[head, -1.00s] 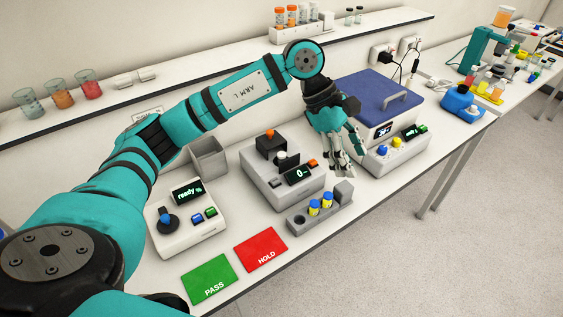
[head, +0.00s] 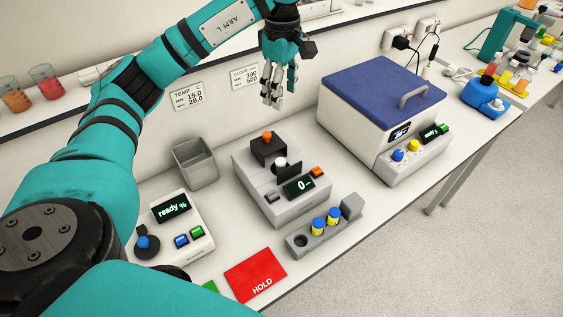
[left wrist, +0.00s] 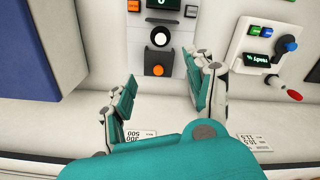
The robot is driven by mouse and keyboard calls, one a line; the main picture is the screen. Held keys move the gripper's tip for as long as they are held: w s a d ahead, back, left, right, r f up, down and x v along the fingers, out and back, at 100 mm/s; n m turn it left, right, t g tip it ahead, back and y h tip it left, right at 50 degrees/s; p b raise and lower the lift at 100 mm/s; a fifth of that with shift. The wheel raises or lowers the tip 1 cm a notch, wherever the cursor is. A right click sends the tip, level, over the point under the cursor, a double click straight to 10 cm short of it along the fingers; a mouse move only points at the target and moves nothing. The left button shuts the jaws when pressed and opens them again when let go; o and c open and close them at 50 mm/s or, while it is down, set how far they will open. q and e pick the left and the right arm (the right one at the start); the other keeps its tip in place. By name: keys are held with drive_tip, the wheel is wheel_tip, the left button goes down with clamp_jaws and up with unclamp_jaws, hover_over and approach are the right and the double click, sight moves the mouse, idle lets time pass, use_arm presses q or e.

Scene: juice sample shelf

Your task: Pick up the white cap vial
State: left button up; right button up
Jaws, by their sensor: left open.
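The white cap vial (head: 280,163) stands in the middle grey instrument (head: 255,196), in front of a black block with an orange knob. Only its white cap shows clearly. In the left wrist view the white cap (left wrist: 159,39) shows near the top, beyond the fingers. My left gripper (head: 273,102) is open and empty, pointing down above and behind the instrument, clear of the vial. In the left wrist view its two teal-padded fingers (left wrist: 160,95) are spread apart. My right gripper is not in view.
A blue-lidded machine (head: 375,100) stands right of the instrument. A grey bin (head: 195,162) and a "ready" device (head: 172,232) are on the left. A rack (head: 310,243) with blue-capped vials and a red HOLD mat (head: 255,274) lie in front. The wall is behind.

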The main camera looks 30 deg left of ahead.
use_arm(q)
wheel_tip(320, 180, down, 4)
drive_tip(key=b, duration=0.4)
use_arm(e)
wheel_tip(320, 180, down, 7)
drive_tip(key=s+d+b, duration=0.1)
drive_tip(key=b, duration=0.1)
use_arm(q)
drive_tip(key=p, duration=0.3)
hover_over(281, 161)
wheel_tip(281, 161, down, 13)
drive_tip(key=shift+d+f, duration=0.1)
drive_tip(key=shift+f, duration=0.4)
wheel_tip(281, 161, down, 5)
drive_tip(key=p, duration=0.3)
drive_tip(key=shift+r, duration=0.15)
drive_tip(key=shift+f, duration=0.4)
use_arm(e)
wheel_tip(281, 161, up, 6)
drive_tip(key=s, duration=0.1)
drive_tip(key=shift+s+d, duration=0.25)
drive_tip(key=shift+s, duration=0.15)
use_arm(q)
drive_tip(key=shift+c, duration=0.4)
